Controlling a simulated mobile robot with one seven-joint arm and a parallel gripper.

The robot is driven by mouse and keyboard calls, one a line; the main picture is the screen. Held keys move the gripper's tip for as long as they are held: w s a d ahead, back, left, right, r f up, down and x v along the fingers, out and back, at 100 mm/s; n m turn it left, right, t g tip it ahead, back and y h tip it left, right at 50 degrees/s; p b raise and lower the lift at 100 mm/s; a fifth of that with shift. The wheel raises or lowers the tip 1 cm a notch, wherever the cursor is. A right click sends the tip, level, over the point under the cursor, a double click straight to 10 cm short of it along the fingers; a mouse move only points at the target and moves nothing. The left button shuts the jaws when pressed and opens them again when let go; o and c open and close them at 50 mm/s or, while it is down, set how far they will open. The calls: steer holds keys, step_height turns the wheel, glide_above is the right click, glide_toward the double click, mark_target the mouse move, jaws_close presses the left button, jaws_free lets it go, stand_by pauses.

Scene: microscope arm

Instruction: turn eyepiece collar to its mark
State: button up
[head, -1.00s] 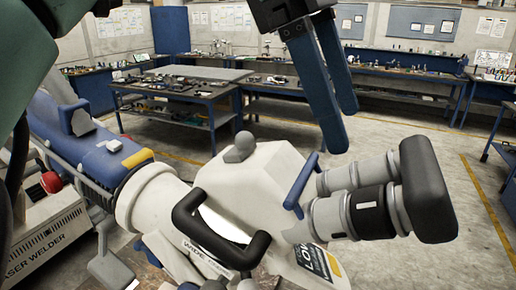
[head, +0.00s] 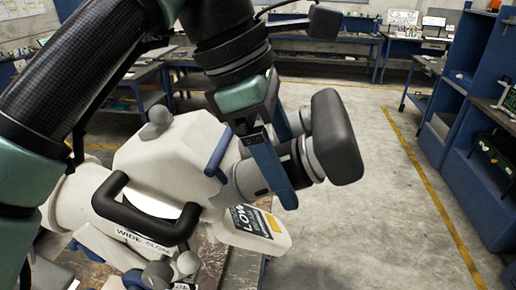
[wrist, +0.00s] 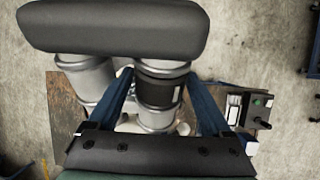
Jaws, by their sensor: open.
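The microscope head (head: 165,155) is cream-white, with two silver eyepiece tubes and a black face pad (head: 336,135). The pad also shows at the top of the wrist view (wrist: 112,28). The black eyepiece collar (wrist: 158,92) is on the right-hand tube in the wrist view, with a small pale mark on its right side. My gripper (wrist: 160,76) is open, with one blue finger on each side of that tube. Contact cannot be told. In the head view, my gripper (head: 284,178) reaches down over the near eyepiece and its near finger hides part of the collar (head: 290,158).
The other eyepiece tube (wrist: 84,75) stands close to the left finger. A black handle (head: 145,215) and a blue lever (head: 217,152) are on the microscope head. A small box with a knob (wrist: 255,112) is at the right of the wrist view. Open floor lies to the right.

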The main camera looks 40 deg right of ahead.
steer(key=c, duration=1)
steer(key=shift+f+b, duration=0.15)
steer(key=shift+b, duration=0.15)
steer(key=shift+c, duration=0.2)
